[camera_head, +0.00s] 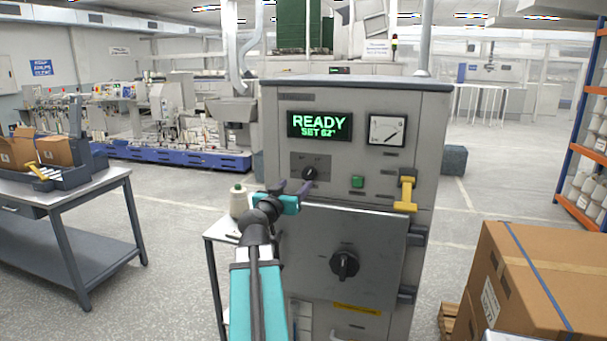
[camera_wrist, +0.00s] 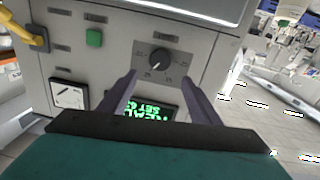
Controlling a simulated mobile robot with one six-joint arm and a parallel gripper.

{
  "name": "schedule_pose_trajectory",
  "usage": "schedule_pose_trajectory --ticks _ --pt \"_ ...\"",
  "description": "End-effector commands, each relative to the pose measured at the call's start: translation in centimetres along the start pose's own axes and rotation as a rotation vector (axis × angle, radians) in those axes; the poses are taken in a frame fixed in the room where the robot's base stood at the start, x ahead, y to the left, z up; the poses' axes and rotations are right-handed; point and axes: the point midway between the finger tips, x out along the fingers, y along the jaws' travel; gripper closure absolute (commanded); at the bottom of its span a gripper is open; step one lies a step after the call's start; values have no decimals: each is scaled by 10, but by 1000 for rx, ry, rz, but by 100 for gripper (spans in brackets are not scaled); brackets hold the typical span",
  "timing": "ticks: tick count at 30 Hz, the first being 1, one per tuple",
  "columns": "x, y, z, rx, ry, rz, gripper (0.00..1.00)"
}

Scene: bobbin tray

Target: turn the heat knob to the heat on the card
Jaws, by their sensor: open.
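The grey machine cabinet (camera_head: 280,110) carries a small dark knob (camera_head: 309,174) under a green-lit display (camera_head: 319,125) that reads "READY SET 62°". In the wrist view the knob (camera_wrist: 159,61) has a pale pointer mark and small numbers around it, too small to read surely; the picture is turned, with the display (camera_wrist: 148,112) below the knob. My gripper (camera_head: 292,188) is open and empty, just below and left of the knob in the head view. In the wrist view its fingers (camera_wrist: 158,82) point toward the knob, one to each side, apparently short of it. No readable heat card shows.
A larger knob (camera_head: 344,264) sits on the cabinet door. Near the small knob are a green button (camera_head: 357,182), a dial gauge (camera_head: 387,130) and a yellow lever (camera_head: 406,195). A thread cone (camera_head: 239,203) stands on a small table at left; cardboard boxes (camera_head: 540,285) stand at right.

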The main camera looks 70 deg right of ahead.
Motion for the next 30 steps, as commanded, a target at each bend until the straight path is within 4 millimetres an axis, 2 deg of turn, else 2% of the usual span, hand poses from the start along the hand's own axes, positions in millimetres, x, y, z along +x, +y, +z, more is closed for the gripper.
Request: schedule_pose_trajectory --ticks 3,21,30 --pt "17 -1 -1 -1 -1 2 43" --pt "81 -1 -2 -1 -1 1 43" --pt "103 -1 0 0 -1 1 43"
